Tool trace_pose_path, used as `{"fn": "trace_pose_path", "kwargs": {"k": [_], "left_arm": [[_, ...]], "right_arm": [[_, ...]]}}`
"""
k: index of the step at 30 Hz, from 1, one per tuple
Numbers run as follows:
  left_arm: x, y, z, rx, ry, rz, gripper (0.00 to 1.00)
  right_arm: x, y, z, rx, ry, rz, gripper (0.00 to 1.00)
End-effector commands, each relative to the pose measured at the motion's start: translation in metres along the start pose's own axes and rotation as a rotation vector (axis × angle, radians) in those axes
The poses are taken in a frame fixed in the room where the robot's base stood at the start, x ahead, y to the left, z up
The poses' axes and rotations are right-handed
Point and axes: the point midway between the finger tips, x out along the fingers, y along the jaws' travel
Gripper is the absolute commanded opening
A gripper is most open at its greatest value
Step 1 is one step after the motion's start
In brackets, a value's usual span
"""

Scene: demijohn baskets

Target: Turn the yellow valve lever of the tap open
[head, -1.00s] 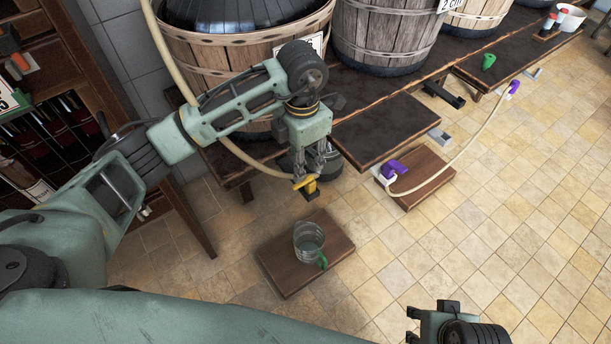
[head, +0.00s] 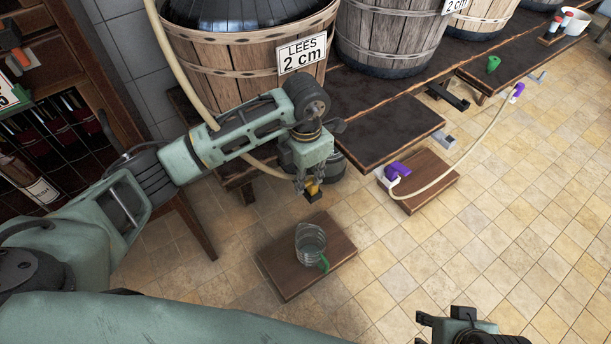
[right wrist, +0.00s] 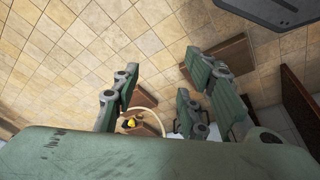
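The yellow valve lever (head: 312,187) of the tap shows in the head view, below the left barrel, at the end of the pale hose. My left gripper (head: 311,181) points down over the lever, its fingers close around or beside it. They cover most of the tap, and I cannot tell whether they are closed on the lever. A clear jug (head: 309,243) with a green handle stands on a wooden board below the tap. My right gripper (head: 447,326) is at the bottom edge, far from the tap; the right wrist view shows its fingers (right wrist: 160,95) spread and empty.
The wooden board (head: 281,275) lies on the tiled floor. A dark bench (head: 375,125) carries barrels, one labelled LEES 2 cm (head: 302,55). A purple-ended hose (head: 440,185) reaches a second board on the right. A bottle rack (head: 50,130) stands left. Open floor (head: 520,230) lies right.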

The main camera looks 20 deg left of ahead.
Motion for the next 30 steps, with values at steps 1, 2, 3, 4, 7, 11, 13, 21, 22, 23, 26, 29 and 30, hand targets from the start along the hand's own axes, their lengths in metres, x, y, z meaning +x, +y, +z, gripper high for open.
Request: {"fn": "trace_pose_path", "kwargs": {"k": [1,2,3,4,7,11,13,21,22,23,26,29,30], "left_arm": [[0.000,0.000,0.000,0.000,0.000,0.000,0.04],[0.000,0.000,0.000,0.000,0.000,0.000,0.02],[0.000,0.000,0.000,0.000,0.000,0.000,0.00],[0.000,0.000,0.000,0.000,0.000,0.000,0.00],[0.000,0.000,0.000,0.000,0.000,0.000,0.00],[0.000,0.000,0.000,-0.002,-0.001,0.000,0.00],[-0.001,0.000,0.000,-0.010,0.000,0.000,0.00],[-0.002,-0.003,0.000,-0.117,-0.001,0.000,0.00],[-0.002,-0.003,0.000,-0.138,0.000,0.000,0.00],[-0.003,-0.003,0.000,-0.160,0.000,0.000,0.00],[-0.003,-0.005,0.001,-0.236,0.000,0.000,0.00],[-0.003,-0.007,0.001,-0.316,0.000,0.000,0.00],[-0.003,-0.007,0.001,-0.347,0.000,0.000,0.00]], "right_arm": [[0.000,0.000,0.000,0.000,0.000,0.000,0.40],[0.000,0.000,0.000,0.000,0.000,0.000,0.40],[0.000,0.000,0.000,0.000,0.000,0.000,0.40],[0.000,0.000,0.000,0.000,0.000,0.000,0.40],[0.000,0.000,0.000,0.000,0.000,0.000,0.40],[0.000,0.000,0.000,0.000,0.000,0.000,0.40],[-0.001,0.000,-0.001,0.000,0.002,0.000,0.40],[0.026,-0.001,0.000,-0.001,-0.013,-0.003,0.40],[0.030,-0.001,0.000,-0.002,-0.015,-0.003,0.40],[0.034,-0.002,0.001,-0.002,-0.019,-0.004,0.40],[0.049,-0.002,0.004,-0.003,-0.028,-0.005,0.40],[0.065,-0.003,0.007,-0.004,-0.036,-0.006,0.40],[0.071,-0.003,0.009,-0.005,-0.040,-0.007,0.40]]}}
